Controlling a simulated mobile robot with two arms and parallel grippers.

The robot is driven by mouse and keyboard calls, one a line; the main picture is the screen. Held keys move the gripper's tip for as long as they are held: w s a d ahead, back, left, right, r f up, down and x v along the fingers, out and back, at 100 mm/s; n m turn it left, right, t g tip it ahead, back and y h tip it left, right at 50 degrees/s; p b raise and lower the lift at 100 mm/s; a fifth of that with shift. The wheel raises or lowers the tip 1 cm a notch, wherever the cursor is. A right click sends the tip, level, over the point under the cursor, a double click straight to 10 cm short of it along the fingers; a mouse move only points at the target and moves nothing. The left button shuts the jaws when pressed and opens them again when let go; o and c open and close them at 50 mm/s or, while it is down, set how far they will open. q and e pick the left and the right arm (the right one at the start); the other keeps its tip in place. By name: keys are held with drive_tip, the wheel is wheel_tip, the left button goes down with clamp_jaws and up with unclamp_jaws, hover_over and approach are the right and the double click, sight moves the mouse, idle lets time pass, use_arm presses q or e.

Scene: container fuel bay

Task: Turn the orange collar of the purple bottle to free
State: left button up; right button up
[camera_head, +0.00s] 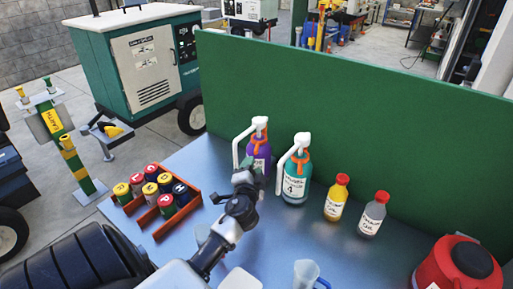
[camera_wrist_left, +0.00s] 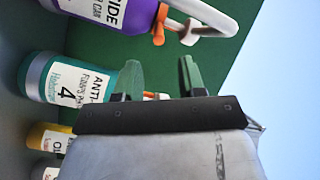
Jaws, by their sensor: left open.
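The purple bottle (camera_head: 262,152) stands upright near the green back panel, with a white pump head and hose. Its orange collar (camera_head: 259,138) sits at the neck, under the pump head. In the left wrist view the purple bottle (camera_wrist_left: 130,12) lies sideways at the top, its orange collar (camera_wrist_left: 159,26) in clear sight. My left gripper (camera_head: 249,177) is in front of the purple bottle and covers its lower part. In the left wrist view its two fingers (camera_wrist_left: 162,78) are apart with nothing between them, and the collar is outside them. My right gripper is not in view.
A teal bottle (camera_head: 293,190) with its own orange collar stands close on the right. Yellow (camera_head: 337,198) and grey (camera_head: 373,214) bottles stand beyond it. An orange crate (camera_head: 186,214) of cans is at left, a red container (camera_head: 440,265) at right. The green panel (camera_head: 350,130) closes the back.

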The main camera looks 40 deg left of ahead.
sight(257, 149)
use_arm(q)
drive_tip(key=x, duration=0.5)
drive_tip(key=shift+a+p, duration=0.1)
drive_tip(key=shift+p, duration=0.3)
drive_tip(key=x, duration=0.3)
drive_tip(key=shift+f, duration=0.15)
drive_tip(key=shift+w+a, duration=0.15)
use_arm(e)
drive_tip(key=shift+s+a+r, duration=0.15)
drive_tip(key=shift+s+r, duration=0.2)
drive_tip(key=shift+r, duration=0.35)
use_arm(q)
drive_tip(key=shift+w, duration=0.1)
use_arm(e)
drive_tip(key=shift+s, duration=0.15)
use_arm(q)
clamp_jaws()
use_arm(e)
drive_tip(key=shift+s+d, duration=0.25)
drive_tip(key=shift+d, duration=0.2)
